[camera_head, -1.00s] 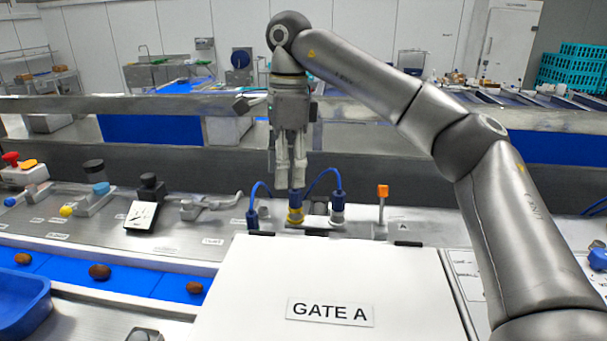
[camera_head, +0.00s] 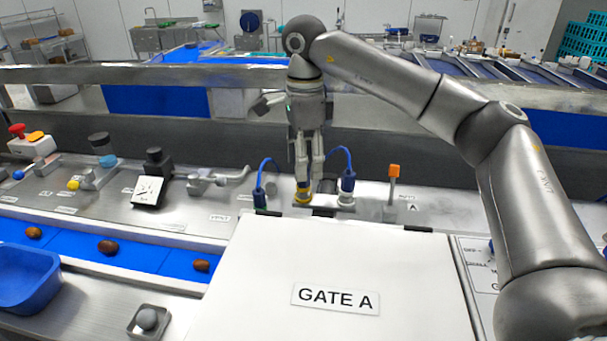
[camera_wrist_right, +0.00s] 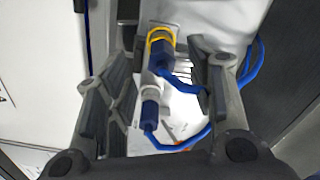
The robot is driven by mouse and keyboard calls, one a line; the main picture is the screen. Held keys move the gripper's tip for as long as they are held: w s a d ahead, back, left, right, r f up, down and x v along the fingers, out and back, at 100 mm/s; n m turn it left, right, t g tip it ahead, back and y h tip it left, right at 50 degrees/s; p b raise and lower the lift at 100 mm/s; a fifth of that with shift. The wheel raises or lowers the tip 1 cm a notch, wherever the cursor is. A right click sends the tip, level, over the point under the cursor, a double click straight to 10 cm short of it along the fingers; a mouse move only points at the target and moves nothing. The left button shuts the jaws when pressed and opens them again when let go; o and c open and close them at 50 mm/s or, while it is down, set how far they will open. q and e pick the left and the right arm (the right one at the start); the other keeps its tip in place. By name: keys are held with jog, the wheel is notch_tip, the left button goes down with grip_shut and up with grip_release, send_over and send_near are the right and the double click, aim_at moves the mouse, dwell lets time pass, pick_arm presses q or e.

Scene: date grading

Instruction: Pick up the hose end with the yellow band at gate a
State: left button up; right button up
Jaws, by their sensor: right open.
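The hose end with the yellow band (camera_head: 302,197) stands at the metal fitting behind the GATE A panel (camera_head: 335,270). In the right wrist view its yellow band and blue body (camera_wrist_right: 161,47) lie between the fingers, with a gap visible on each side. My right gripper (camera_head: 304,183) points down over it, open, with its fingertips close above or around the band. The head view cannot settle whether they touch. The blue hose (camera_head: 339,152) arches behind the gripper to a blue connector (camera_head: 348,182) on the right. My left gripper is not in view.
Another blue hose connector (camera_head: 260,197) stands close left of the fingers. An orange-topped post (camera_head: 394,171) stands to the right. A metal handle (camera_head: 218,179) and a black-knobbed control (camera_head: 153,180) are left. A rail (camera_head: 180,74) runs behind.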

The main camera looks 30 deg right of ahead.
aim_at(303, 184)
notch_tip(303, 184, down, 3)
jog(key=shift+w+r+p, duration=0.1)
jog(key=shift+p, duration=0.7)
jog(key=shift+f, duration=0.3)
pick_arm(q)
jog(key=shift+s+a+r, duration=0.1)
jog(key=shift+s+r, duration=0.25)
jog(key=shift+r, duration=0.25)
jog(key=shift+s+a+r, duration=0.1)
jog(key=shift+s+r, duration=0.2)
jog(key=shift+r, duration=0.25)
pick_arm(e)
jog(key=c, duration=1.1)
